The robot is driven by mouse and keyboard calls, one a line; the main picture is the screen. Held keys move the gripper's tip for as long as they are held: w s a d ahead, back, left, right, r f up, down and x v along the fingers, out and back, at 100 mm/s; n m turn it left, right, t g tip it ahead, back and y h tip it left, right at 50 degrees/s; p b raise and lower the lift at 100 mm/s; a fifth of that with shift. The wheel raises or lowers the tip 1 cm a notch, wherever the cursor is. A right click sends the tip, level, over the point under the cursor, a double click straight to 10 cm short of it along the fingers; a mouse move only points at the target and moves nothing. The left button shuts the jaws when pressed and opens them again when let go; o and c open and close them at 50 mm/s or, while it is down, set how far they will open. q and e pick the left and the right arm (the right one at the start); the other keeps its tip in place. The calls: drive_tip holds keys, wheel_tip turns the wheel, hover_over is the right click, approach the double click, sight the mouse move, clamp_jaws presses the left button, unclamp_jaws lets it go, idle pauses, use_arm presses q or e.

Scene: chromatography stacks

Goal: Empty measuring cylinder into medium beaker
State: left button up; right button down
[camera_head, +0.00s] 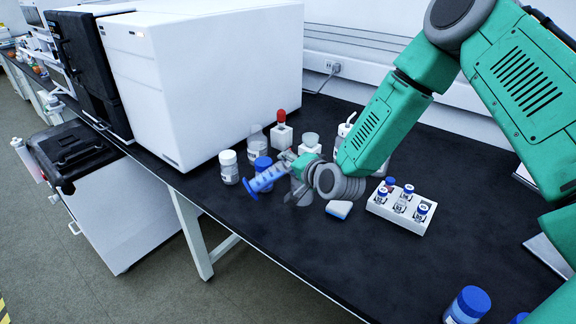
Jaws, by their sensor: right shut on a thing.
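My right gripper (302,170) reaches in from the right and is shut on a small measuring cylinder (267,178). The cylinder is clear with blue parts. It is strongly tilted, its blue end low at the left, above the dark bench top. A clear glass vessel (299,191), perhaps the medium beaker, stands just below the gripper, partly hidden by it. I cannot tell whether liquid is in either one. My left gripper is not in view.
A white-capped bottle (229,166), a blue-capped bottle (261,164) and a red-topped dropper bottle (282,130) stand close around the gripper. A white vial rack (402,212) is to the right. A large white instrument (205,80) stands behind left.

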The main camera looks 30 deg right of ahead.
idle(0.3)
drive_tip(key=shift+d+m+y+b, duration=0.1)
drive_tip(key=shift+m+y+b, duration=0.2)
drive_tip(key=shift+m+b, duration=0.15)
idle(0.4)
drive_tip(key=shift+d+f+m+b, duration=0.1)
drive_tip(key=shift+d+m+b, duration=0.05)
drive_tip(key=shift+m+b, duration=0.4)
drive_tip(key=shift+y, duration=0.4)
